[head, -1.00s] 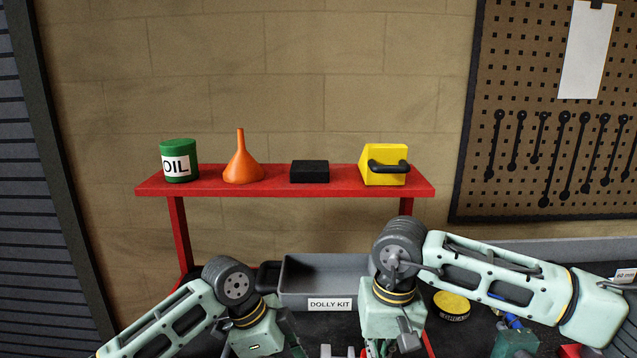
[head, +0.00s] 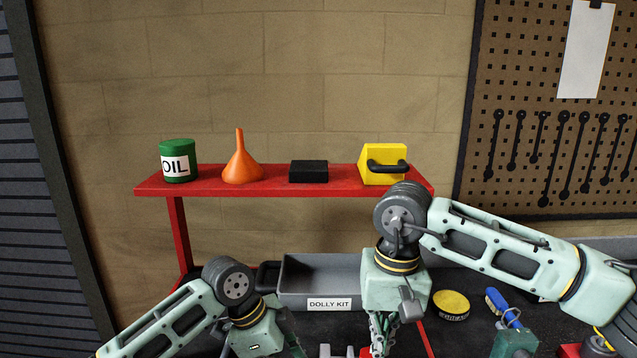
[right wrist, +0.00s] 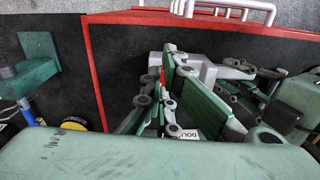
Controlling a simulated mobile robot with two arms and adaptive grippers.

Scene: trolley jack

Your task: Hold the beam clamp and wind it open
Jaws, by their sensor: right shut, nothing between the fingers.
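The beam clamp (right wrist: 208,70) shows as a pale grey metal body in the right wrist view, partly hidden by my right fingers. A grey piece at the bottom edge of the head view (head: 334,351) seems to be part of it. My right gripper (head: 382,332) is shut and empty, pointing down above the bench; its green fingers (right wrist: 172,118) show close over the clamp in the wrist view. Whether they touch it is unclear. My left gripper (right wrist: 238,92) reaches in beside the clamp from the right of the wrist view; its grip is hidden.
A grey dolly kit bin (head: 318,283) stands behind my grippers. The red shelf (head: 225,186) behind holds an oil can, a funnel and boxes.

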